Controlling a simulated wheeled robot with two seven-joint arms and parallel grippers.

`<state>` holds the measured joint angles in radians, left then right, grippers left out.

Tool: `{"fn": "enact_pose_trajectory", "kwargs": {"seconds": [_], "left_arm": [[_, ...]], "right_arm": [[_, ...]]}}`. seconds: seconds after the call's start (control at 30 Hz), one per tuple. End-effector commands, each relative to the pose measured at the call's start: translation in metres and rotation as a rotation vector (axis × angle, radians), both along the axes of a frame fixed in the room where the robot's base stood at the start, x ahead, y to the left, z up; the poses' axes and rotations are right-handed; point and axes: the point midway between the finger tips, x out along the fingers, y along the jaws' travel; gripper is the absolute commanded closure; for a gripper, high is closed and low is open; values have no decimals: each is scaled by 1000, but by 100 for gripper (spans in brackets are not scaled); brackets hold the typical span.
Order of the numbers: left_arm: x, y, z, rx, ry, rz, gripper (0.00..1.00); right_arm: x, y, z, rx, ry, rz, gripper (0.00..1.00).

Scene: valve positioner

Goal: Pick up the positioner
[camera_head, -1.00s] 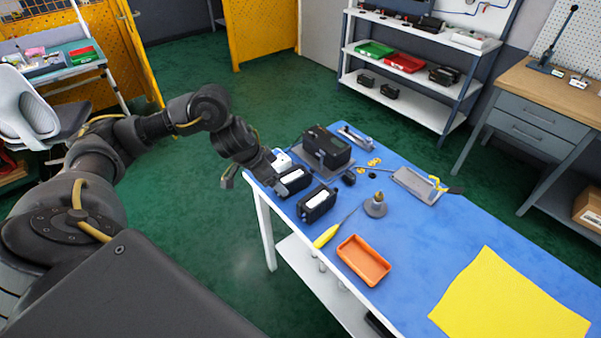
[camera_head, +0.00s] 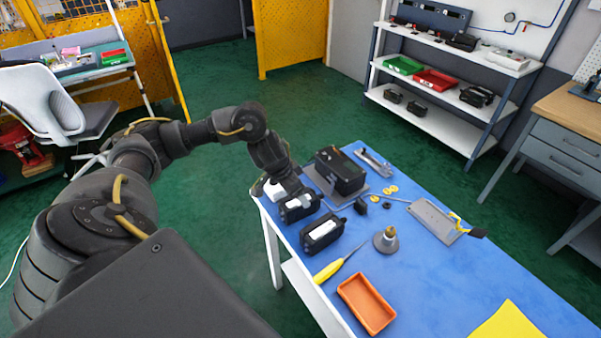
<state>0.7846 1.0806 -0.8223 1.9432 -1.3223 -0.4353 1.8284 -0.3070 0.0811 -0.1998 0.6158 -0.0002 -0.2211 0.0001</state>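Two small black boxes with white labels lie on the blue table top near its left edge: a far one (camera_head: 298,212) and a near one (camera_head: 321,233). A larger black box (camera_head: 340,171) sits on a grey plate behind them. I cannot tell for certain which one is the positioner. My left gripper (camera_head: 284,194) is low at the table's left corner, right at the far small box and partly covering it. Its fingers are dark against the dark box, so their opening and any contact are unclear. My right gripper is not in view.
The blue table (camera_head: 440,275) also holds a yellow-handled screwdriver (camera_head: 333,267), an orange tray (camera_head: 366,303), a grey cone-shaped part (camera_head: 386,241), a grey plate with a yellow-handled tool (camera_head: 435,220) and a yellow sheet (camera_head: 508,325).

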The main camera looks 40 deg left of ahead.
Motion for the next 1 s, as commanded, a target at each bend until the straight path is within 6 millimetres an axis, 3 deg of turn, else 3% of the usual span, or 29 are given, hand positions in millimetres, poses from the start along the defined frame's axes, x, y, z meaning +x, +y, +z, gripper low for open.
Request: {"fn": "enact_pose_trajectory", "kwargs": {"seconds": [0.2,0.57,1.0], "left_arm": [[2,0,-7,1,2,0,20],[17,-2,-49,1,1,1,20],[17,-2,-52,2,0,-1,20]], "right_arm": [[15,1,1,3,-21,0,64],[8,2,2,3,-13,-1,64],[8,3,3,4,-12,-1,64]]}}
